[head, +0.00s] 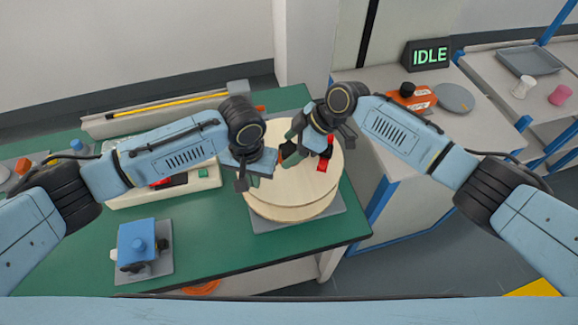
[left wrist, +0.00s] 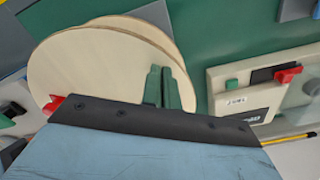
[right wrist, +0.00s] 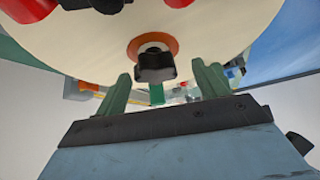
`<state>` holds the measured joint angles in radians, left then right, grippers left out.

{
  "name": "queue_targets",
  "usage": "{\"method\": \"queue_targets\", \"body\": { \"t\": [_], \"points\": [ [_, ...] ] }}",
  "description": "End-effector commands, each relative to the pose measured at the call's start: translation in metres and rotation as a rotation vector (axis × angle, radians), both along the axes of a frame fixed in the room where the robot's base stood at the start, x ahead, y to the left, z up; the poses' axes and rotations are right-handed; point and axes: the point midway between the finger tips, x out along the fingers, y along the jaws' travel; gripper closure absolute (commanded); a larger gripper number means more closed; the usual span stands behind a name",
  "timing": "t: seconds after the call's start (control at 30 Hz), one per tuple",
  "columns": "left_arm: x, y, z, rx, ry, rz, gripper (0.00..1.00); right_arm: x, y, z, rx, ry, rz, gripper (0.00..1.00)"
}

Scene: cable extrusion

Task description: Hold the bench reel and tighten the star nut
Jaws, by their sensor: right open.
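The bench reel (head: 300,195) is a pale wooden two-flange reel on a grey plate on the green table. Its round face also fills much of the left wrist view (left wrist: 90,65). The black star nut (right wrist: 155,65) sits on an orange ring at the centre of the face; in the head view my right gripper mostly hides it. My right gripper (right wrist: 165,82) is open, its green fingers apart on either side of the nut and below it in the right wrist view. My left gripper (left wrist: 162,85) is at the reel's left side, its fingers close together with nothing clear between them. Contact with the flange cannot be told.
Red parts (head: 325,160) stand on the reel face beside my right gripper. A pale device (head: 205,192) is left of the reel. A blue box on a grey plate (head: 137,240) is at front left. An IDLE sign (head: 428,54) stands at the back right. The green table between is clear.

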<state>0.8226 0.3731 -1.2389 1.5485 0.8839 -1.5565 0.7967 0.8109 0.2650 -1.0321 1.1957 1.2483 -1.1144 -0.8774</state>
Motion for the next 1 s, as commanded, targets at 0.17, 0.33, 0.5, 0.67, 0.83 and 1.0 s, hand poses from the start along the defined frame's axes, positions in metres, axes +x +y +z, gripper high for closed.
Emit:
{"method": "queue_targets", "body": {
  "t": [0.17,0.33,0.5,0.67,0.83,1.0],
  "points": [
    [-0.0029,0.0046,-0.0078,0.013,0.009,0.006,1.0,0.0002,-0.0002,-0.0005,0.001,-0.001,0.039,0.29],
    [-0.0029,0.0047,-0.0079,0.013,0.009,0.007,1.0,0.0002,-0.0003,-0.0005,0.001,-0.002,0.039,0.29],
    [-0.003,0.0047,-0.0078,0.013,0.01,0.007,1.0,0.0012,-0.002,-0.0008,0.0,-0.002,0.036,0.29],
    [-0.003,0.0048,-0.0078,0.013,0.01,0.006,1.0,0.0034,-0.0052,-0.0007,0.0,-0.002,0.036,0.29],
    [-0.003,0.0048,-0.0078,0.013,0.01,0.006,1.0,0.0038,-0.006,-0.0008,0.0,-0.002,0.037,0.29],
    [-0.0031,0.0049,-0.0078,0.013,0.01,0.006,1.0,0.0037,-0.006,-0.0008,0.0,-0.002,0.036,0.4]
  ]
}}
